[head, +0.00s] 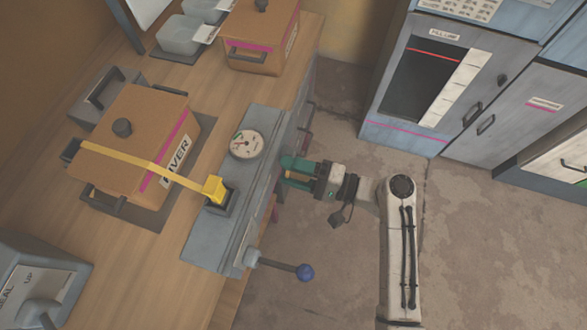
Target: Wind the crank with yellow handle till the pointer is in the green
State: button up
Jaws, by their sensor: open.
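My gripper (290,173), with teal fingers, is open beside the right edge of the grey panel at the bench's edge. A round white dial (247,143) with small coloured marks sits on the panel, left of my gripper. Its pointer is too small to read for certain.
A yellow strap (130,158) runs over a brown box (112,165) to a yellow block (214,190) on the panel (210,245). Another box (262,50) stands at the back. Grey cabinets (450,80) stand at right. The floor (490,250) at lower right is clear.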

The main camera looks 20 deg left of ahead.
jog(key=shift+d, duration=0.15)
jog(key=d+b, duration=0.1)
jog(key=d, duration=0.9)
jog(key=shift+s+d+b, duration=0.2)
jog(key=shift+d+b, duration=0.1)
jog(key=s+d+f+n+h, duration=0.1)
jog(key=s+d+f+h, duration=0.9)
jog(key=f, duration=0.1)
jog(key=s+d+r+h, duration=0.2)
jog(key=s+d+h, duration=0.2)
jog(key=d, duration=0.3)
jog(key=s+d+r+h, duration=0.2)
jog(key=s+d+h, duration=0.2)
jog(key=d, duration=0.3)
jog(key=shift+s+d+r+n, duration=0.2)
jog(key=shift+s+r+n, duration=0.1)
jog(key=shift+s, duration=0.55)
